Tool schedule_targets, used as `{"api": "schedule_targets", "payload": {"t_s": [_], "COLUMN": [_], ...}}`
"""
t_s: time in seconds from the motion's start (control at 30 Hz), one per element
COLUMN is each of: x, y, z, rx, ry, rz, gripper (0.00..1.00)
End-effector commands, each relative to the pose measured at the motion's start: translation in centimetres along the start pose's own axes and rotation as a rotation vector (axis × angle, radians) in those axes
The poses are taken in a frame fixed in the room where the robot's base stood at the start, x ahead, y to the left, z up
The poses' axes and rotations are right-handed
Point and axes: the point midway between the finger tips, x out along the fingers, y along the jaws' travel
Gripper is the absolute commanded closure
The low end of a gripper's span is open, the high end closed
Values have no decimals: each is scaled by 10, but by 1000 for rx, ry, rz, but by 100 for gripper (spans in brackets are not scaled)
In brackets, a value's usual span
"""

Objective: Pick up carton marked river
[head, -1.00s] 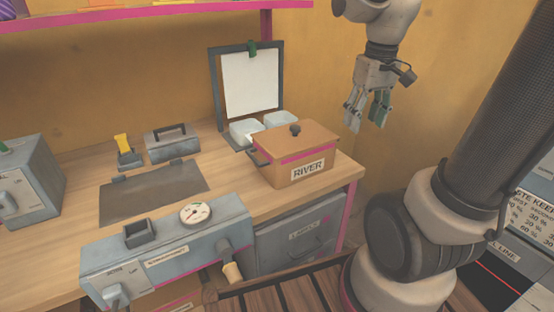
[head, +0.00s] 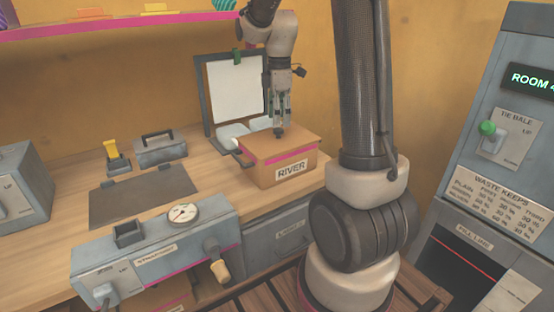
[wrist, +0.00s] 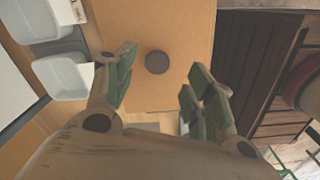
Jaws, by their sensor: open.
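The carton marked RIVER (head: 285,166) is a brown box with a pink band, a white label and a dark round knob on its lid. It stands upright on the wooden bench, near its right end. My gripper (head: 280,120) is above the carton, with its fingers pointing down close to the knob. In the wrist view my gripper (wrist: 160,84) is open, with its green-padded fingers apart on either side. The dark knob (wrist: 157,62) shows between and slightly beyond the fingertips, on the brown lid (wrist: 170,25). Nothing is held.
White tubs (wrist: 61,77) sit left of the carton, below an upright grey frame with a white sheet (head: 235,92). A grey gauge box (head: 150,245) stands at the bench front. A grey cabinet (head: 500,60) is at right. A dark flat plate (head: 143,195) lies mid-bench.

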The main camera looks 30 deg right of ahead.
Motion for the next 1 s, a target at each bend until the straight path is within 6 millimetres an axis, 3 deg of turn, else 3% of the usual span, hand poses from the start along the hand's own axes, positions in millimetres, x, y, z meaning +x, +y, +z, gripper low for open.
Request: {"api": "schedule_targets", "payload": {"t_s": [0.3,0.57,0.87,1.0], "x": [45,48,48,47], "y": [3,3,4,4], "z": [-2,-2,-2,-2], "rx": [1,2,2,2], "ry": [0,0,0,0], "rz": [-1,0,0,1], "gripper": [46,46,99,100]}}
